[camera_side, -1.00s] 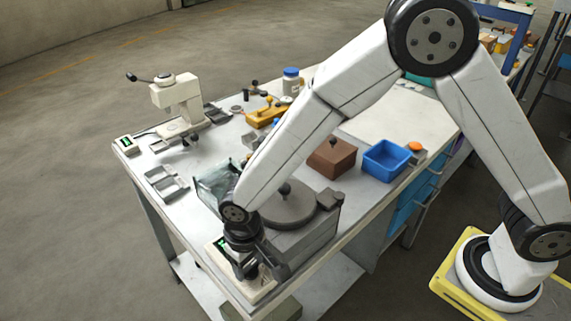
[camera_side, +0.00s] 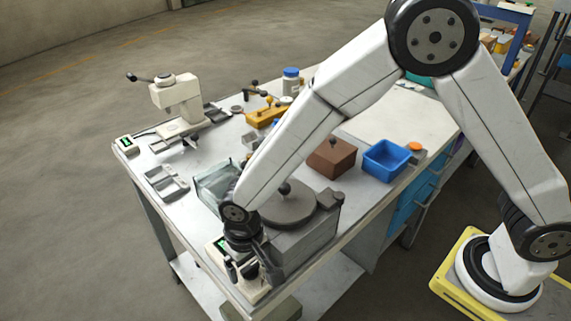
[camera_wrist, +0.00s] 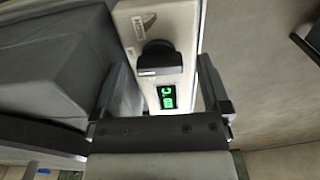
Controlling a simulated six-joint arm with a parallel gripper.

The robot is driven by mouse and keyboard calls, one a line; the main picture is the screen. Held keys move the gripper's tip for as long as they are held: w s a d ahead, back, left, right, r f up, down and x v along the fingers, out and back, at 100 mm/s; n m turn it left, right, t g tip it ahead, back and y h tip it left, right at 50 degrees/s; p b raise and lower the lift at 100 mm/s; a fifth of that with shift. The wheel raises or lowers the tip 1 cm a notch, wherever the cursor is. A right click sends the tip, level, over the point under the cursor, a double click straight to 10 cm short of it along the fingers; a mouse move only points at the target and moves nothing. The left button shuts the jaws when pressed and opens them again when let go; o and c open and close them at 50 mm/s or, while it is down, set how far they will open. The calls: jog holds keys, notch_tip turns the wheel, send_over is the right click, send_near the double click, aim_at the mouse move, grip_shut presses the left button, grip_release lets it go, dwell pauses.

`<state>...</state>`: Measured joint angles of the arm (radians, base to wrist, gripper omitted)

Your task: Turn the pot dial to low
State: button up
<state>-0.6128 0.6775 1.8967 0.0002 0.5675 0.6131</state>
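The pot dial (camera_wrist: 158,62) is a black knob with a raised bar on a cream control panel (camera_wrist: 184,25). In the wrist view its bar lies roughly across the picture. A small lit green display (camera_wrist: 167,97) sits just below it, and small printed labels above it are too blurred to read. My gripper (camera_wrist: 163,75) is open, with one finger on each side of the panel and the dial between them, apart from both. In the side view my gripper (camera_side: 243,272) is low over the panel at the bench's front corner and hides the dial.
The grey furnace body (camera_side: 305,247) with a round lid (camera_side: 288,203) stands close beside my gripper. A clear glass tank (camera_side: 212,187) is behind it. A brown box (camera_side: 332,160) and a blue bin (camera_side: 385,162) stand farther right. The floor in front of the bench is clear.

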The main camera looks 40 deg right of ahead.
aim_at(250, 265)
jog(key=shift+r, duration=3.9)
jog(key=shift+d, duration=0.1)
jog(key=shift+d+r, duration=0.2)
jog(key=shift+d, duration=0.05)
jog(key=shift+n+t, duration=0.3)
jog(key=shift+t, duration=0.3)
jog(key=d, duration=0.4)
jog(key=d+r, duration=0.1)
jog(key=d, duration=0.7)
jog(key=shift+s+r, duration=0.25)
jog(key=shift+r, duration=0.05)
jog(key=s+d+t, duration=0.1)
jog(key=s+d, duration=0.5)
jog(key=d, duration=0.6)
jog(key=shift+s+f, duration=0.15)
jog(key=shift+s, duration=0.1)
